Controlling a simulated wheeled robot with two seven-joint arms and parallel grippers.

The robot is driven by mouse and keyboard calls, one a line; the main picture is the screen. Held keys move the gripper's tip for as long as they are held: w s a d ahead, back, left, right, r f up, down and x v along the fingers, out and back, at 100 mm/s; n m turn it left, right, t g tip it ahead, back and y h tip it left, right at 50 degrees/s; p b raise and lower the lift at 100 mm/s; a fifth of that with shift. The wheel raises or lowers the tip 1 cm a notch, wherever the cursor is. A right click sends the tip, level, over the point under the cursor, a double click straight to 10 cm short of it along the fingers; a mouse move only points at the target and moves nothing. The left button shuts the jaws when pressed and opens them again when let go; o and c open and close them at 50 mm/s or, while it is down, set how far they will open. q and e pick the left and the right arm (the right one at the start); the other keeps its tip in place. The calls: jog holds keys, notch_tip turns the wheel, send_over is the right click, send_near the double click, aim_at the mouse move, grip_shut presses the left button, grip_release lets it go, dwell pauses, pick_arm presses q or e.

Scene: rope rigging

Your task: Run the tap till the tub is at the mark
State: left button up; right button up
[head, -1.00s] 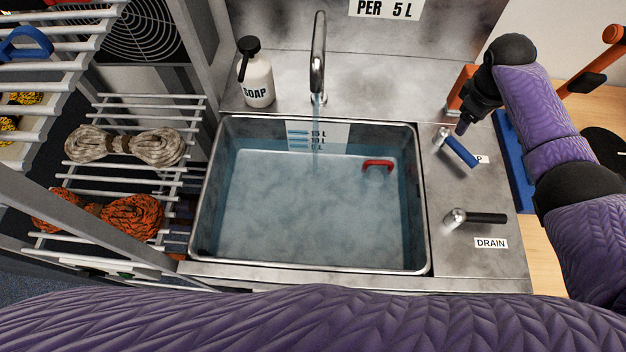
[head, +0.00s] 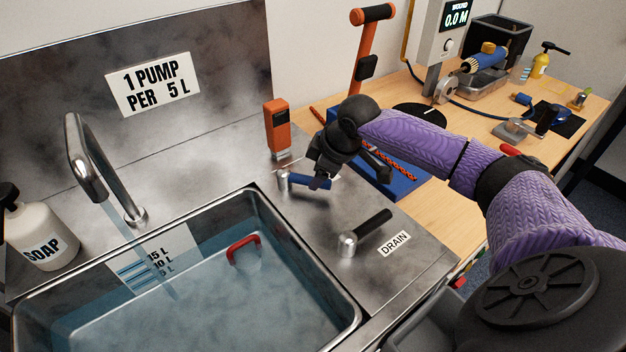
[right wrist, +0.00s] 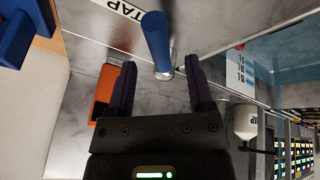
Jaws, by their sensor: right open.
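Water runs from the curved tap spout (head: 88,165) into the steel tub (head: 322,262). The tub holds water, and a white scale (head: 150,262) on its back wall reads 15, 10 and 5 L; I cannot tell exactly which line the surface meets. The blue tap lever (head: 308,182) stands right of the tub. My right gripper (head: 322,178) is at the lever, open. In the right wrist view the blue lever (right wrist: 156,38) lies beyond and between the open fingers (right wrist: 160,75), not clasped. My left gripper is out of view.
The drain lever (head: 366,230), black-handled, sits nearer me. An orange device (head: 277,128) stands behind the tap lever. A soap bottle (head: 38,235) is left of the spout. A red handle (head: 243,248) shows in the tub. A wooden bench (head: 455,130) with tools lies right.

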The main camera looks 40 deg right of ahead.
aim_at(306, 183)
jog(key=x, duration=0.2)
jog(key=shift+w+f+b, duration=0.1)
jog(key=shift+f+b, duration=0.25)
jog(key=shift+w, duration=0.1)
jog(key=c, duration=0.9)
grip_shut()
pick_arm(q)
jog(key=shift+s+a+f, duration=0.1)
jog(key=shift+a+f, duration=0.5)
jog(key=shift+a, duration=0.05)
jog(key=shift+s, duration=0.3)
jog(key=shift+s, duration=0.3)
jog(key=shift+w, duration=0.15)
